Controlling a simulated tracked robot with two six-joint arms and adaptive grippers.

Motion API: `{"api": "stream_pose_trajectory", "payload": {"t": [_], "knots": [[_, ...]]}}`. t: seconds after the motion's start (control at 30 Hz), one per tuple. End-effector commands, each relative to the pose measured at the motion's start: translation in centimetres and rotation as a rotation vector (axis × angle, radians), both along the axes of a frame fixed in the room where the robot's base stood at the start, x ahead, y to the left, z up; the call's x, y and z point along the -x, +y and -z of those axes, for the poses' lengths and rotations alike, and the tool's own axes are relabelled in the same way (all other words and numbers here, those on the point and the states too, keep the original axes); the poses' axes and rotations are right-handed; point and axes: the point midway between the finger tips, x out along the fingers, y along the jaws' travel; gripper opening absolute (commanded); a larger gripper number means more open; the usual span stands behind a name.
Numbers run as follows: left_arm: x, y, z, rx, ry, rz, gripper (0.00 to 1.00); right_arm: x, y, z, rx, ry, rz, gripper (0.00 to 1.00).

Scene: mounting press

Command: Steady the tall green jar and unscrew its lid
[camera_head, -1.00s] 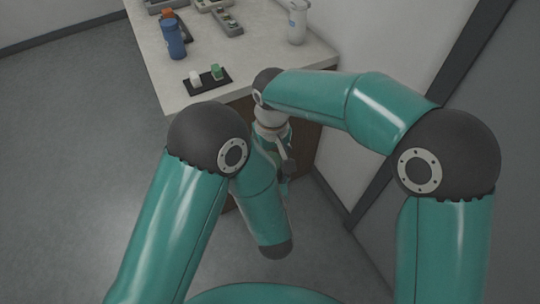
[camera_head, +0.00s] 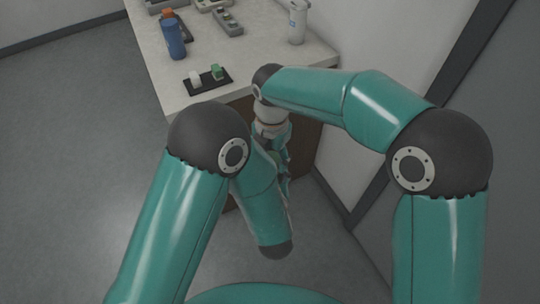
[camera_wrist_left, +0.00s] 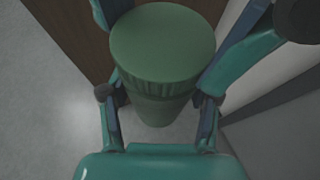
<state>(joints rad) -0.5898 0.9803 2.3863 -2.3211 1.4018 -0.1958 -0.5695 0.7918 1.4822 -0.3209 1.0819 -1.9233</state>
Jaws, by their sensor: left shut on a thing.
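In the left wrist view the green jar (camera_wrist_left: 156,110) stands with its round, ribbed green lid (camera_wrist_left: 163,42) on top, seen from above at an angle. My left gripper (camera_wrist_left: 157,98) has a finger on each side of the jar body below the lid and is shut on it. Teal and blue fingers of my right gripper (camera_wrist_left: 222,55) flank the lid; whether they press on it I cannot tell. In the head view my right gripper (camera_head: 271,140) points down in front of the table, partly hidden by its wrist. There the jar is hidden by my arms.
The table (camera_head: 170,90) bears a black tray (camera_head: 208,85) with a white and a green piece, a blue bottle (camera_head: 173,40), a white container (camera_head: 298,22) and grey fixtures (camera_head: 228,21). A wall (camera_head: 385,35) stands to the right. The floor at left is clear.

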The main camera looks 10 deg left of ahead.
Motion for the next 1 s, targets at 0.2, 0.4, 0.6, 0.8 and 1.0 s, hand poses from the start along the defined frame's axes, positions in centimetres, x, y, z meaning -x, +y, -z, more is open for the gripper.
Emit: {"api": "stream_pose_trajectory", "payload": {"t": [0.2, 0.4, 0.6, 0.8, 1.0], "knots": [[-0.15, -0.27, -0.24, 0.002, -0.007, 0.007, 0.00, 0.12, 0.22, -0.01, 0.004, -0.002, -0.407, 0.18], [-0.14, -0.24, -0.24, 0.002, -0.007, 0.006, 0.00, 0.12, 0.17, -0.01, 0.007, -0.001, -0.490, 0.18], [-0.13, -0.17, -0.20, 0.002, -0.006, 0.004, 0.00, 0.12, 0.01, -0.07, 0.006, -0.002, -0.492, 0.18], [-0.11, -0.10, -0.18, 0.001, -0.005, 0.001, 0.00, 0.10, -0.06, -0.07, 0.008, -0.002, -0.490, 0.18], [-0.10, -0.04, -0.15, 0.001, -0.005, 0.001, 0.00, 0.07, -0.11, -0.18, 0.008, -0.003, -0.490, 0.18]]}}
